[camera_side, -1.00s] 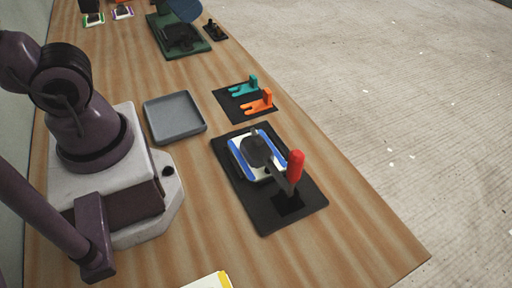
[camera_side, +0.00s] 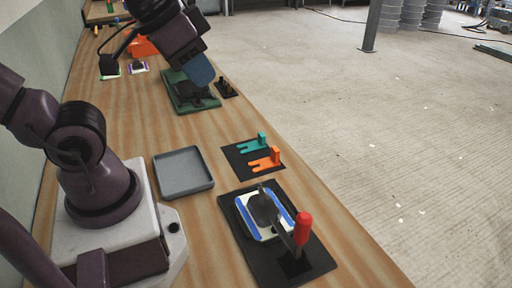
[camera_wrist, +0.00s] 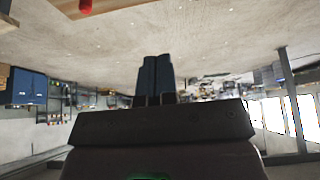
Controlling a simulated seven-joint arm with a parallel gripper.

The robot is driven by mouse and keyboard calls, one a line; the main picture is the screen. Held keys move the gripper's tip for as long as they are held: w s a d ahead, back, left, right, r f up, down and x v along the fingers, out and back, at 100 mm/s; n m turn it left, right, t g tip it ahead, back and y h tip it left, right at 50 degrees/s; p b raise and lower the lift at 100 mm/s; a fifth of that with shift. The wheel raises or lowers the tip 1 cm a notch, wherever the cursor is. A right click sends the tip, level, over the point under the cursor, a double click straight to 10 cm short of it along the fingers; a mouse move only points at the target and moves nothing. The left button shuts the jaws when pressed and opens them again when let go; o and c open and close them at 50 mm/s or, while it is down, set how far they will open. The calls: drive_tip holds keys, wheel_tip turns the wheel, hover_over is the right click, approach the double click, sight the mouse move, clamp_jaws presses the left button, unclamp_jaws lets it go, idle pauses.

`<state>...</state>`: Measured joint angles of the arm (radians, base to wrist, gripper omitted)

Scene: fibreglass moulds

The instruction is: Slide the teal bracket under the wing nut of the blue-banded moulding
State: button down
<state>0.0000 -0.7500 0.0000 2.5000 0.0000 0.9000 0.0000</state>
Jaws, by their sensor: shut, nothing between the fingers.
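The teal bracket (camera_side: 248,145) lies on a small black mat, its forked end to the left and an upright tab at its right end. The blue-banded moulding (camera_side: 281,208), white with blue strips, sits on a black base nearer the camera. A dark oval piece (camera_side: 263,207) covers its middle; I cannot make out a wing nut there. My gripper (camera_side: 201,70) is over the green plate at the back, well away from the bracket. In the wrist view its blue fingers (camera_wrist: 155,78) are together and empty, pointing out over the floor.
An orange bracket (camera_side: 264,160) lies beside the teal one. A red-handled clamp (camera_side: 303,229) stands on the moulding's black base (camera_side: 262,262). An empty grey tray (camera_side: 184,188) is left of the mat. The green plate (camera_side: 209,103) carries a dark fixture. Bare wood lies between.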

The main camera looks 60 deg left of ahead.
idle(0.3)
drive_tip(key=c, duration=1)
unclamp_jaws()
drive_tip(key=n+g+y, duration=0.5)
drive_tip(key=n+g, duration=0.1)
drive_tip(key=n, duration=1.2)
approach(262, 134)
drive_tip(key=shift+h, duration=0.3)
drive_tip(key=x, duration=1)
drive_tip(key=shift+a, duration=0.25)
